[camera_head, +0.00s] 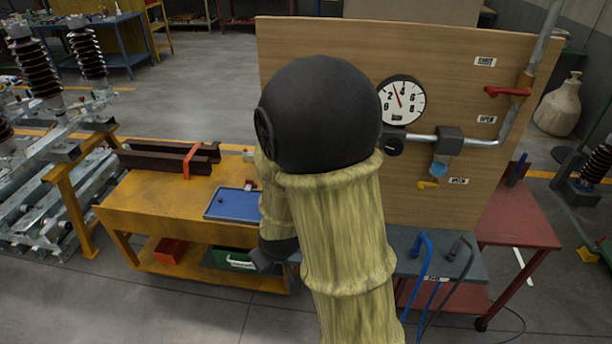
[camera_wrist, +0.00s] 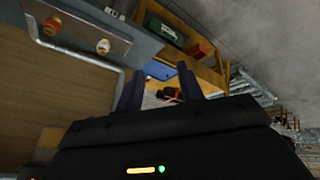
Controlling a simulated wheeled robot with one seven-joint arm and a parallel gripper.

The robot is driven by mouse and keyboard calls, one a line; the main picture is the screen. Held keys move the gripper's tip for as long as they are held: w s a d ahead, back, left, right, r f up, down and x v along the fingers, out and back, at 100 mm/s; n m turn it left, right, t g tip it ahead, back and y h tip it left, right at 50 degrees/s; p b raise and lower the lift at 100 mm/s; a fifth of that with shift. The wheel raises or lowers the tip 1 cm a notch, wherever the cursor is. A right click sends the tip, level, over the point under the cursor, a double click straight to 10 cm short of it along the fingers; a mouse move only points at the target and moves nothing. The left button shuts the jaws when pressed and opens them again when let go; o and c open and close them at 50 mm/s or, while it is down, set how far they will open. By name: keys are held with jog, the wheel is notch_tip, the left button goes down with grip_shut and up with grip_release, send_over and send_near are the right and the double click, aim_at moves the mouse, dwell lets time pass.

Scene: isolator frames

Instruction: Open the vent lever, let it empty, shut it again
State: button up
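The plywood panel (camera_head: 440,60) carries a round white gauge (camera_head: 401,99) with its red needle between 2 and 4. A red lever (camera_head: 508,91) lies roughly horizontal on the pipe (camera_head: 512,118) at the upper right, between two small labels. A small yellow lever (camera_head: 428,184) sits low on the panel under a clear bluish bowl (camera_head: 438,168). I cannot tell for sure which lever is the vent. My gripper shows in the wrist view (camera_wrist: 160,88), two dark fingers apart with nothing held between them. In the head view it is mostly hidden behind my arm, well left of both levers.
A yellow workbench (camera_head: 150,208) at the left bears a blue tray (camera_head: 230,206) and dark brown channel pieces (camera_head: 165,160). Blue and grey hoses (camera_head: 420,262) rise from the grey bench top (camera_head: 395,240) below the panel. A red table (camera_head: 515,215) stands at the right.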

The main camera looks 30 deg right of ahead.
jog(key=w+d+f+n+t+h+p, duration=0.2)
jog(key=w+d+f+n+t+h, duration=0.15)
jog(key=w+d+n+h, duration=0.2)
jog(key=d+r+n+t+h, duration=0.1)
jog(key=n+t, duration=0.1)
jog(key=n, duration=0.1)
jog(key=d+r+n+t+h, duration=0.1)
jog(key=r+n+t, duration=0.1)
jog(key=n, duration=0.1)
jog(key=d+r+n+t+h+p, duration=0.1)
jog(key=r+n+t+h, duration=0.1)
jog(key=n, duration=0.1)
jog(key=shift+r+n, duration=0.1)
jog(key=shift+n, duration=0.25)
jog(key=shift+w, duration=0.1)
